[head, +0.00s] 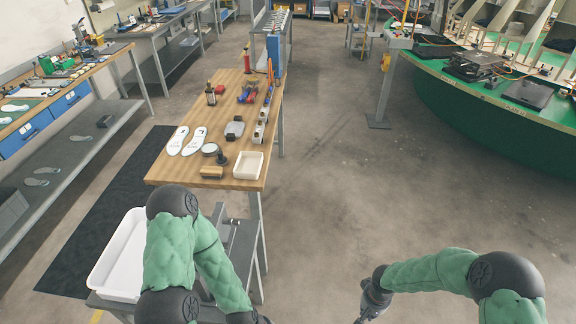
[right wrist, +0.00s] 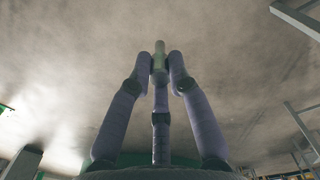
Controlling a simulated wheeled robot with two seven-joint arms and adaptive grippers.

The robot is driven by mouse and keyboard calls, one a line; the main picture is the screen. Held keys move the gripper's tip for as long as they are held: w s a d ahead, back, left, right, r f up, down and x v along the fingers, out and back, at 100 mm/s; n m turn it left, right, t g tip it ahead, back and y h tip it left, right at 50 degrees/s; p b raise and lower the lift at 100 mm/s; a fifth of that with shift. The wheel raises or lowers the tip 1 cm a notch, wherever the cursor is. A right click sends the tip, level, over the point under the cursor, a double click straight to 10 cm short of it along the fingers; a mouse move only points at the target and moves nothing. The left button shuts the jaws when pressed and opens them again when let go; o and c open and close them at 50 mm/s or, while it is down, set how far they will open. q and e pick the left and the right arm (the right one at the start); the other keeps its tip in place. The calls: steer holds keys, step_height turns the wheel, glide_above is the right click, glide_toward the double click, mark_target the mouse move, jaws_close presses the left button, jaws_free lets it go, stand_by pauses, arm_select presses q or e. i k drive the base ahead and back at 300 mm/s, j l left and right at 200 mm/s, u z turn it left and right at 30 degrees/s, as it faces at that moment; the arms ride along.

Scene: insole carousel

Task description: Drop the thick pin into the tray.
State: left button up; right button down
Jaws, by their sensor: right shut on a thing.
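A greenish pin (right wrist: 160,62) stands between the fingertips of my right gripper (right wrist: 160,75) in the right wrist view, and the fingers are shut on it. In the head view my right gripper (head: 364,312) is low at the bottom edge, over bare floor, and the pin cannot be made out there. A small cream tray (head: 248,178) sits on the near right corner of the wooden bench, well to the left of my right gripper. It looks empty. My left gripper (head: 250,319) is mostly cut off by the bottom edge, and its fingers are hidden.
The wooden bench (head: 196,148) holds white insoles (head: 178,140), a brush (head: 211,172), bottles and tools. A large white bin (head: 121,262) stands on a low stand at the left. A green round carousel (head: 450,95) stands at the right. The floor between is clear.

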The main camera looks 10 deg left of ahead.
mark_target(253, 167)
steer(key=i+l+z, duration=0.25)
steer(key=i, duration=0.3)
steer(key=i+z, duration=0.3)
steer(key=i, duration=0.2)
steer(key=i+u, duration=0.1)
steer(key=i, duration=1.65)
steer(key=u, duration=0.4)
steer(key=i+l+u, duration=0.1)
steer(key=u, duration=0.3)
steer(key=i+u, duration=0.1)
steer(key=u, duration=0.3)
steer(key=l+u, duration=0.15)
steer(key=u, duration=2.1)
